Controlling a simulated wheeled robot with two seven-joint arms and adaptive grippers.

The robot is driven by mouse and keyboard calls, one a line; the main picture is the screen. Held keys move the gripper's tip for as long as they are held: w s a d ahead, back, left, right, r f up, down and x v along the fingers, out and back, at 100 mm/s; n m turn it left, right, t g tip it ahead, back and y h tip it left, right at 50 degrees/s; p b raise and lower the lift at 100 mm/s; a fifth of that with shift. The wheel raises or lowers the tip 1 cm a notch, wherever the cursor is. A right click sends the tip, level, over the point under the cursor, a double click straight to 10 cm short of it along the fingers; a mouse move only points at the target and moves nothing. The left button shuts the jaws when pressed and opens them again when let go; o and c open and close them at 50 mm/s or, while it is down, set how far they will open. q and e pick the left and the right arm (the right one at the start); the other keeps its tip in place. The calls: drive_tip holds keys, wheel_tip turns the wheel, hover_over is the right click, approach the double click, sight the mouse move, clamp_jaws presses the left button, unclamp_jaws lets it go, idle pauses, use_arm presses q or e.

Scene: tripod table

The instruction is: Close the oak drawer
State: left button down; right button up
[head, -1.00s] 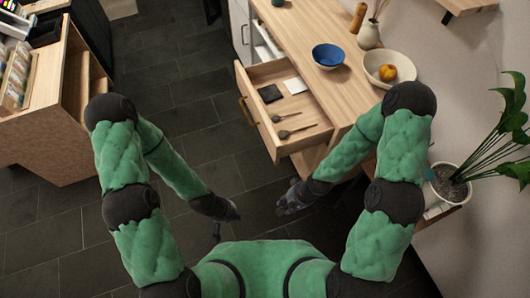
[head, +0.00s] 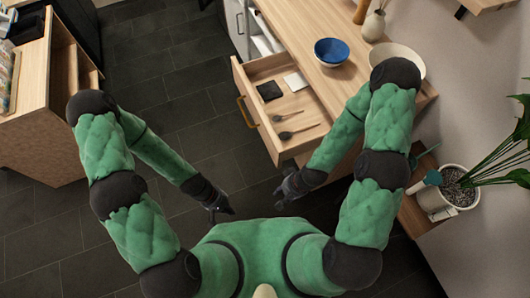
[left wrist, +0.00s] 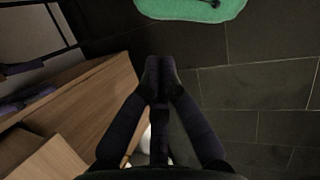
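The oak drawer (head: 254,75) is pulled well out of the wooden cabinet (head: 343,78). Its front with a brass handle (head: 247,111) faces lower left in the head view. Inside lie a black square (head: 269,91), a white square (head: 296,82) and two dark spoons (head: 298,132). My left gripper (head: 223,209) is below and left of the drawer, apart from it; in the left wrist view its fingertips (left wrist: 159,72) meet, with nothing visible between them. My right gripper (head: 283,194) is below the drawer's near corner, apart from it; its fingers are too small and dark to judge.
A blue bowl (head: 331,51) and a cream bowl (head: 405,58), partly hidden by my right arm, stand on the cabinet top. A potted plant (head: 450,190) is at the right. Another wooden unit (head: 38,130) stands at the left. Dark floor (head: 175,90) is clear between.

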use_arm(q)
drive_tip(key=s+n+g+h, duration=0.1)
drive_tip(key=n, duration=0.1)
drive_tip(key=n+t+h+p, duration=0.1)
drive_tip(key=n+t+h, duration=0.8)
drive_tip(key=n+h, duration=0.45)
approach(274, 155)
drive_tip(key=shift+n+y, duration=0.55)
drive_tip(key=shift+y, duration=0.3)
drive_tip(key=x, duration=0.2)
drive_tip(key=b+x, duration=0.1)
drive_tip(key=x, duration=0.1)
drive_tip(key=r+b+x, duration=0.1)
drive_tip(key=x, duration=0.2)
drive_tip(key=shift+d, duration=0.15)
